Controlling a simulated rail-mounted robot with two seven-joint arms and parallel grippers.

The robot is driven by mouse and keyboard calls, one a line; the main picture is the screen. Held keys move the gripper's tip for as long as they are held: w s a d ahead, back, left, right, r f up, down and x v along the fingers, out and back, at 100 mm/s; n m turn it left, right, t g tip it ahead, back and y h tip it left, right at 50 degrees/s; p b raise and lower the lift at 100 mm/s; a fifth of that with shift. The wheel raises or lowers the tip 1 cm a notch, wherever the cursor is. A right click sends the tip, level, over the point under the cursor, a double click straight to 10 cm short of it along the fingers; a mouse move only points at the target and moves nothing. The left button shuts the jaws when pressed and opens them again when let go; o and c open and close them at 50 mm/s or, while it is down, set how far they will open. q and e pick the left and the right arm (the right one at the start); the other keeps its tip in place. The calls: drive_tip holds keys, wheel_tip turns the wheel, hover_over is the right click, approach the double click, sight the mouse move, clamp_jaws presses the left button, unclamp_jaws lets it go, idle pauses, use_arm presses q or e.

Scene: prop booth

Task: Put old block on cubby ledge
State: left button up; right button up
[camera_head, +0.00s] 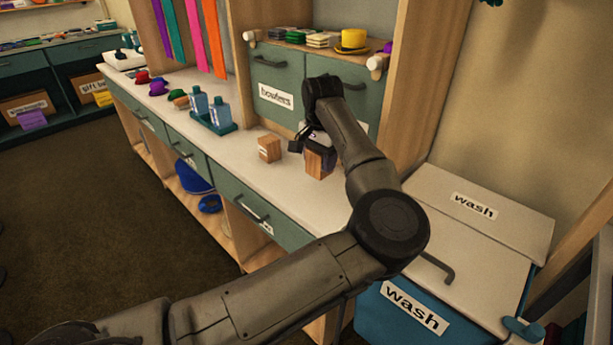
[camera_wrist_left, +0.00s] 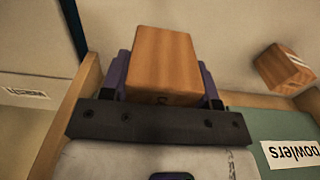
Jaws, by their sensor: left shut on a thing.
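My left gripper (camera_head: 312,148) points down over the white counter and is shut on a wooden block (camera_head: 320,163). In the left wrist view this block (camera_wrist_left: 163,60) sits between the two fingers, with a small dark mark on its near edge. I cannot tell whether it touches the counter. A second wooden block (camera_head: 269,148) with a pale label stands on the counter to the left, apart from the gripper; it also shows in the wrist view (camera_wrist_left: 284,68). Neither label is readable. A ledge (camera_head: 293,45) above green drawers holds hats and stacked items. My right gripper is out of view.
A "bowlers" drawer front (camera_head: 275,85) stands close behind the gripper. A blue tray (camera_head: 213,124) with bottles and small hats are farther left on the counter. A "wash" bin (camera_head: 470,230) stands at right. The counter (camera_head: 262,185) in front of the blocks is clear.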

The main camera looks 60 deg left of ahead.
use_arm(q)
drive_tip(key=a+f, duration=0.1)
drive_tip(key=a+f+b, duration=0.1)
drive_tip(key=a, duration=0.2)
drive_tip(key=shift+w+a+f, duration=0.15)
drive_tip(key=shift+f, duration=0.25)
drive_tip(key=shift+w+a+f+b, duration=0.1)
drive_tip(key=shift+a+f+b, duration=0.15)
drive_tip(key=shift+a+b, duration=0.2)
wheel_tip(320, 180, down, 4)
drive_tip(key=shift+f+b, duration=0.1)
drive_tip(key=shift+b, duration=1.15)
drive_tip(key=o, duration=1)
drive_tip(key=shift+c, duration=0.2)
